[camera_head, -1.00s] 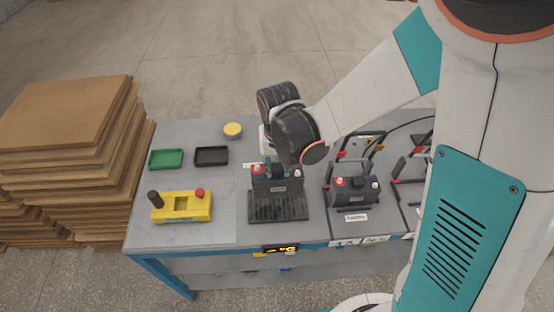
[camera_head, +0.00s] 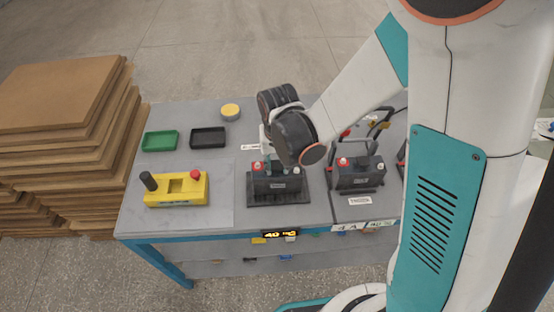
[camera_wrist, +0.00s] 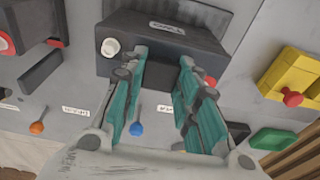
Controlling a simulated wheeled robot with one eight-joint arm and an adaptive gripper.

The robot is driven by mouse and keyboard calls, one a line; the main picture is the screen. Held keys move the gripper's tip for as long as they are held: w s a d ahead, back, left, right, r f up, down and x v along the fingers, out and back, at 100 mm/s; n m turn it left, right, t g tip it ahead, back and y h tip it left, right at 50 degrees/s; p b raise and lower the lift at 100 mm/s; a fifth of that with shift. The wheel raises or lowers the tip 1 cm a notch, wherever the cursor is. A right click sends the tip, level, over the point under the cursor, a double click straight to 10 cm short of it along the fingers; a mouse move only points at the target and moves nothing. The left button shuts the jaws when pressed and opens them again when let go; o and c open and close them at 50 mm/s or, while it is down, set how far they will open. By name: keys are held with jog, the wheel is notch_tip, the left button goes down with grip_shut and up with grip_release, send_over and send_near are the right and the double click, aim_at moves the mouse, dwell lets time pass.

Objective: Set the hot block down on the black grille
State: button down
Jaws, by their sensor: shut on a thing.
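The hot block, a dark box with a red and a pale terminal on top (camera_head: 277,185), is in my gripper (camera_head: 270,167). In the wrist view the block (camera_wrist: 160,50) lies across the top, with the two teal fingers of my gripper (camera_wrist: 163,68) at its upper part. The black grille (camera_head: 292,202) is a dark flat plate at the front of the table. The block is over it and hides most of it. I cannot tell whether the block touches the grille or hangs just above it.
A similar dark block (camera_head: 358,176) stands to the right with a label before it. To the left are a yellow box with a red button (camera_head: 177,190), a green tray (camera_head: 160,140), a black tray (camera_head: 208,137) and a yellow-topped tin (camera_head: 231,112). Cardboard sheets (camera_head: 60,90) are stacked beside the table.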

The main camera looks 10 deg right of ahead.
jog(key=shift+f, duration=0.15)
jog(key=c, duration=1.2)
grip_release()
jog(key=shift+r, duration=0.2)
jog(key=r+p, duration=0.2)
jog(key=r, duration=0.2)
jog(key=s+r+p, duration=0.1)
jog(key=r+p, duration=0.2)
jog(key=r, duration=0.1)
jog(key=r+p, duration=0.3)
jog(key=r, duration=0.1)
jog(key=shift+s, duration=0.3)
